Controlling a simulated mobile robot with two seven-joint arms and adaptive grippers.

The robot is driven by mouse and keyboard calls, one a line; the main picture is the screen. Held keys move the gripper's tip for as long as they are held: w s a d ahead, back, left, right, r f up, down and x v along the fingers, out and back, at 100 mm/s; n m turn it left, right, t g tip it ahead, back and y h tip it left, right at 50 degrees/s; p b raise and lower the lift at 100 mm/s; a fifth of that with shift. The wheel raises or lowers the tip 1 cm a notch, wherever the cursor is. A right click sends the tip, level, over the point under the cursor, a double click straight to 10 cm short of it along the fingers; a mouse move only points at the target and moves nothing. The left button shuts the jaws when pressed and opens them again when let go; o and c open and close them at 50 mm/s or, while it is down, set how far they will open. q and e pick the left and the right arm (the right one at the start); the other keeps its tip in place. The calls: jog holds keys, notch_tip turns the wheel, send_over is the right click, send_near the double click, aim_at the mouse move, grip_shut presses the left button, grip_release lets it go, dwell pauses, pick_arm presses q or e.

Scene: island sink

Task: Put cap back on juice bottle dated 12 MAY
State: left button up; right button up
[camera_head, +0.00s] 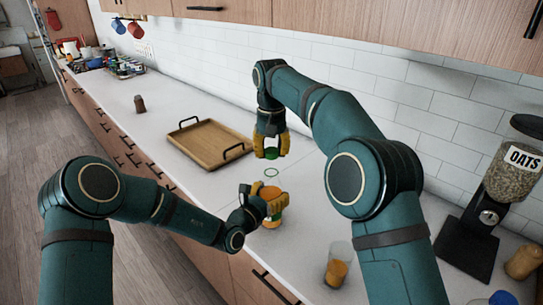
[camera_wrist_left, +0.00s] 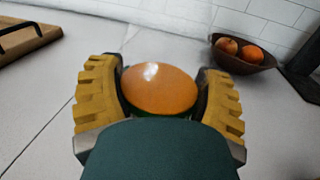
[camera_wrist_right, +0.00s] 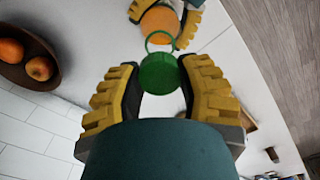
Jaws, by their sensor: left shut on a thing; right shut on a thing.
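The juice bottle (camera_head: 271,192) stands on the white counter, its orange contents showing; it also shows in the left wrist view (camera_wrist_left: 160,88) and right wrist view (camera_wrist_right: 160,24). A thin green ring (camera_head: 271,172) shows above the orange, seemingly its open rim. My left gripper (camera_head: 266,203) is shut around the bottle. My right gripper (camera_head: 271,143) is shut on the green cap (camera_head: 271,154), pointing down, with the cap held above the ring and apart from it. The cap fills the space between the fingertips in the right wrist view (camera_wrist_right: 160,74). No date is readable.
A wooden tray (camera_head: 209,143) with black handles lies behind left. A clear glass of orange juice (camera_head: 338,264) stands at the front right, a blue lid (camera_head: 503,297) farther right.

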aim_at(271, 167)
jog(key=shift+f, duration=0.8)
jog(key=shift+f, duration=0.15)
jog(key=shift+f, duration=0.75)
jog(key=shift+f, duration=0.55)
